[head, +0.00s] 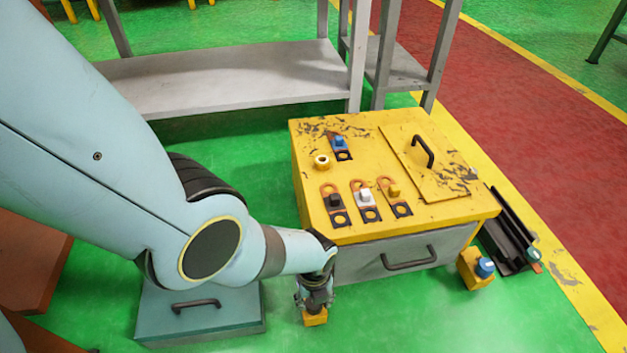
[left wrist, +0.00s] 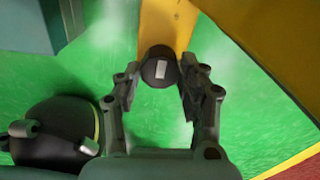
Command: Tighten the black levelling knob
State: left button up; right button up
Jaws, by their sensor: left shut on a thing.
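The black levelling knob (left wrist: 159,70), round with a pale mark on its face, sits on a yellow foot (left wrist: 165,22) in the left wrist view. My left gripper (left wrist: 161,82) has its fingers on both sides of the knob and is shut on it. In the head view my left gripper (head: 315,295) reaches straight down at the front left corner of the yellow cabinet (head: 350,235). The yellow foot (head: 315,319) shows below it, and the knob is hidden there by the gripper. My right gripper is in neither view.
Another yellow foot (head: 470,270) with a blue knob (head: 485,267) stands at the cabinet's right. A grey drawer (head: 365,262) with a black handle faces front. Black rails (head: 508,235) lie on the right. A teal box (head: 200,325) stands left of the gripper.

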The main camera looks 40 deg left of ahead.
pick_arm(q)
jog(key=shift+w+d+r+m, duration=0.1)
jog(key=shift+w+d+m, duration=0.1)
jog(key=shift+m, duration=0.4)
jog(key=o, duration=1)
jog(key=shift+o, duration=0.9)
jog(key=shift+s+a, duration=0.1)
jog(key=shift+s, duration=0.05)
jog(key=shift+r, duration=0.1)
notch_tip(320, 180, up, 12)
